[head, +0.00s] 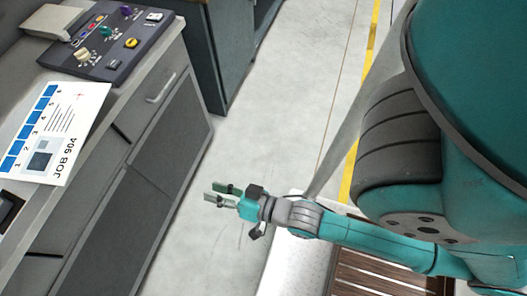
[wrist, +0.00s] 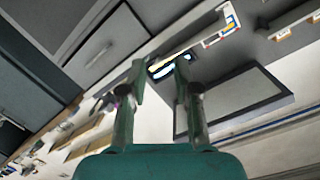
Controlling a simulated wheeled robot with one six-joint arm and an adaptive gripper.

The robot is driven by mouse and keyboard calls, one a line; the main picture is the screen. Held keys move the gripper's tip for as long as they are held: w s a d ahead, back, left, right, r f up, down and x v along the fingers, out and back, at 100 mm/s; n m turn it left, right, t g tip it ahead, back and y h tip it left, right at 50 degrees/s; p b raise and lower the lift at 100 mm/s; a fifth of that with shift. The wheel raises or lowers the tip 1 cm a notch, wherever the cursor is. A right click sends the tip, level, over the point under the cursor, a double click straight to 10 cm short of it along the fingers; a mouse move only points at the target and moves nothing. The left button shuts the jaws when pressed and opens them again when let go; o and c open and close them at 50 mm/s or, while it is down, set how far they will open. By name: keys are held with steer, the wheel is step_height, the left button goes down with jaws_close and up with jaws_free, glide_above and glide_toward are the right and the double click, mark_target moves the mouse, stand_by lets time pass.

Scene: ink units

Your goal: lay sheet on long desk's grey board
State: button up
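A white printed sheet (head: 75,121) marked JOB 904, with blue squares along one edge, lies on the pale desk top at the left of the head view. My gripper (head: 222,194) is over the floor to the right of the desk, apart from the sheet. Its two fingers are spread, with nothing visible held between them. The wrist view also shows the spread fingers of my gripper (wrist: 160,72).
A dark control console (head: 106,38) with coloured knobs stands on the desk behind the sheet. Grey cabinet doors (head: 145,185) form the desk's front. Bare floor (head: 260,130) lies between the desk and my arm. A brown slatted surface (head: 375,270) is at the bottom right.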

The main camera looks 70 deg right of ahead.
steer(key=s+r+n, duration=0.1)
steer(key=s+n, duration=0.2)
steer(key=s, duration=0.4)
steer(key=s+r+n+g, duration=0.1)
steer(key=s+n, duration=0.2)
steer(key=s, duration=0.4)
steer(key=shift+r, duration=0.4)
steer(key=shift+s+r+n, duration=0.1)
steer(key=shift+s+n, duration=0.3)
steer(key=shift+c, duration=1)
steer(key=shift+s+r, duration=0.1)
jaws_close()
